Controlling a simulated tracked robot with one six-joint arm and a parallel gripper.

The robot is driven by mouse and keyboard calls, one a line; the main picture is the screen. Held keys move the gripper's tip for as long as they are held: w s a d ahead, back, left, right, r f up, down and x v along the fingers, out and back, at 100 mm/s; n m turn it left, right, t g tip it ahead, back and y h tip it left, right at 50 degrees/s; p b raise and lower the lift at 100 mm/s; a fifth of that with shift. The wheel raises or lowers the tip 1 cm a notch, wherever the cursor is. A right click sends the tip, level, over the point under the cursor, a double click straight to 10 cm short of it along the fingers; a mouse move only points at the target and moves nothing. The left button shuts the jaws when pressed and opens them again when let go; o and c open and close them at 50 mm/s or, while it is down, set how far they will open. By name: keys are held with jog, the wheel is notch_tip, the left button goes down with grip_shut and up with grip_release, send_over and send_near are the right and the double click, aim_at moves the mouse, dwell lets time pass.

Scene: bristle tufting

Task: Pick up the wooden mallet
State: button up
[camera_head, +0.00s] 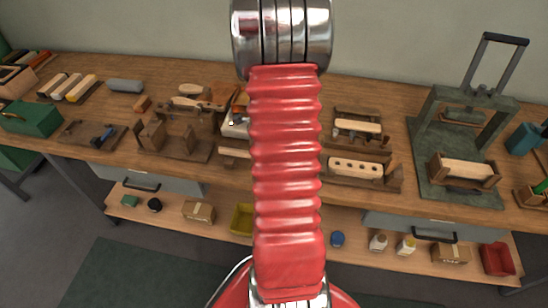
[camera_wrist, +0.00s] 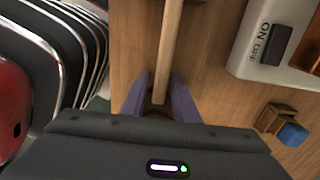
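A pale wooden handle (camera_wrist: 168,45), which looks like the mallet's, runs down from the top edge of the wrist view. Its lower end lies between the two purple fingers of my gripper (camera_wrist: 159,80). The fingers stand apart, one on each side of the handle, with a gap visible on the left. The right finger is close to it, and I cannot tell whether it touches.
The wooden workbench (camera_head: 345,91) holds trays and wooden fixtures on both sides of my arm. A green press (camera_head: 462,110) stands at the right. In the wrist view a pale device with a dark switch (camera_wrist: 277,45) and a small blue block (camera_wrist: 292,135) lie right of the handle.

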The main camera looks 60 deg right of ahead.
grip_shut()
jog(key=shift+r, duration=0.15)
dwell(0.4)
notch_tip(320, 180, up, 10)
jog(key=shift+f, duration=0.1)
dwell(0.4)
dwell(0.5)
